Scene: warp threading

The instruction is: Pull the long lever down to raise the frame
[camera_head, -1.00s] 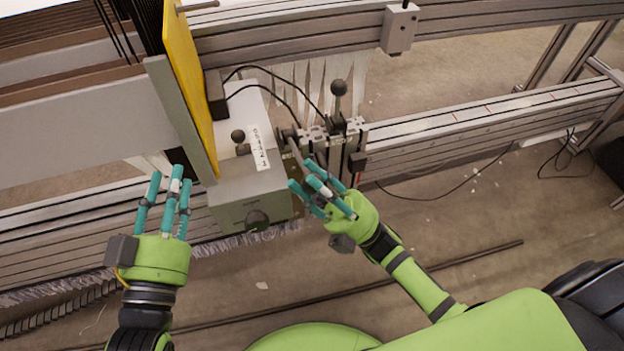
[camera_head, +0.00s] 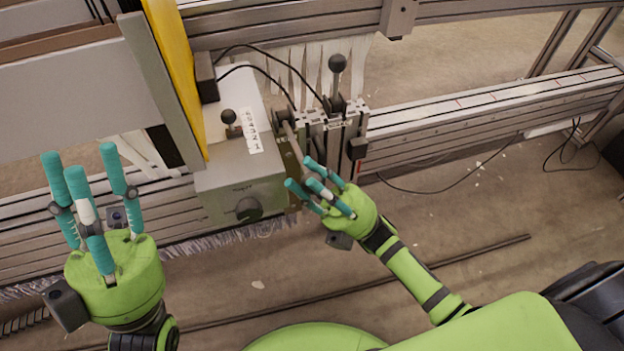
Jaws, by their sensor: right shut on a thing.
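The long lever (camera_head: 296,143) shows as a thin grey bar running from the bracket beside the grey control box down to my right fingers. My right gripper (camera_head: 304,178) is shut on its lower end, and the fingers partly hide that end. My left gripper (camera_head: 84,168) is at the far left with its teal fingers spread, open and empty, in front of the machine's rails and apart from the lever. The frame is not clearly identifiable in this view.
The grey control box (camera_head: 232,180) with a dark knob stands left of the lever. A short ball-topped lever (camera_head: 338,65) rises behind it. A yellow panel (camera_head: 178,80) stands to the left. Black cables (camera_head: 262,50) cross above the box.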

